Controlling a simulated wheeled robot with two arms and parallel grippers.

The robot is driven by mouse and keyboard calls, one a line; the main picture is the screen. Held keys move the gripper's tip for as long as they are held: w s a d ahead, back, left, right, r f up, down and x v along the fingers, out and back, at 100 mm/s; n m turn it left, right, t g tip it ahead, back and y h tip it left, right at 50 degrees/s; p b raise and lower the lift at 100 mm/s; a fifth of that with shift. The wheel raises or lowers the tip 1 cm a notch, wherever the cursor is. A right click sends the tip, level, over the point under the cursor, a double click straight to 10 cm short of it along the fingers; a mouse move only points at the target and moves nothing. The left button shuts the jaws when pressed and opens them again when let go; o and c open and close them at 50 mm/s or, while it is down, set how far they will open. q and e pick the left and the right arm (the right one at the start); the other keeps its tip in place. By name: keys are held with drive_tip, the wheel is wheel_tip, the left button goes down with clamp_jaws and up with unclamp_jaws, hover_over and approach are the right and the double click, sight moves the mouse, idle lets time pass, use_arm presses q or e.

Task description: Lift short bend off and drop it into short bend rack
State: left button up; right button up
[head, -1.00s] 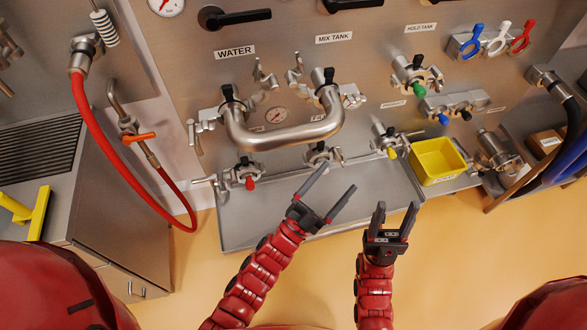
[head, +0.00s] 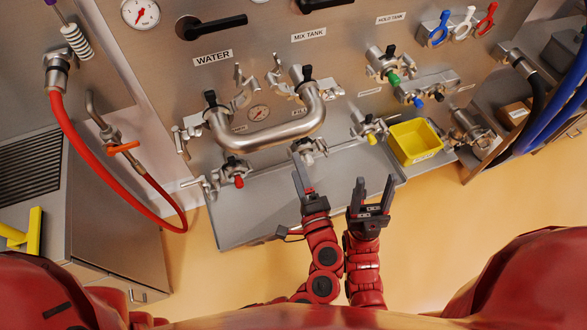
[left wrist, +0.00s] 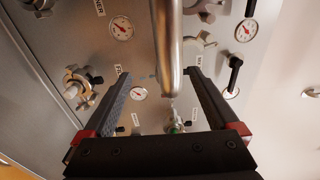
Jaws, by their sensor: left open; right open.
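The short bend (head: 268,139), a thick U-shaped steel pipe, spans two ports on the panel below the WATER and MIX TANK labels. Steel clamps hang beside its ends. My left gripper (head: 299,168) is open and empty, just below the bend's right side and seen nearly edge-on. In the left wrist view a steel pipe, likely the bend (left wrist: 170,45), runs between the two open fingers (left wrist: 158,72) in the picture; contact cannot be made out. My right gripper (head: 374,182) is open and empty over the front of the steel shelf. I cannot tell which thing is the short bend rack.
A steel shelf (head: 240,215) lies below the panel, largely bare. A yellow bin (head: 416,143) sits at its right. Valves with red (head: 239,181) and yellow (head: 372,138) tips stick out low. A red hose (head: 88,155) hangs at left. A brown labelled box (head: 515,112) stands far right.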

sight(280, 143)
use_arm(q)
drive_tip(key=shift+n+y, duration=0.4)
drive_tip(key=shift+y, duration=0.3)
drive_tip(key=x, duration=0.3)
drive_tip(key=r+x, duration=0.1)
drive_tip(key=x, duration=0.2)
drive_tip(key=a+x, duration=0.1)
drive_tip(key=x, duration=0.2)
drive_tip(key=shift+a+r+p, duration=0.2)
drive_tip(key=shift+r+p, duration=0.05)
drive_tip(key=shift+p, duration=0.05)
drive_tip(key=shift+c, duration=0.3)
clamp_jaws()
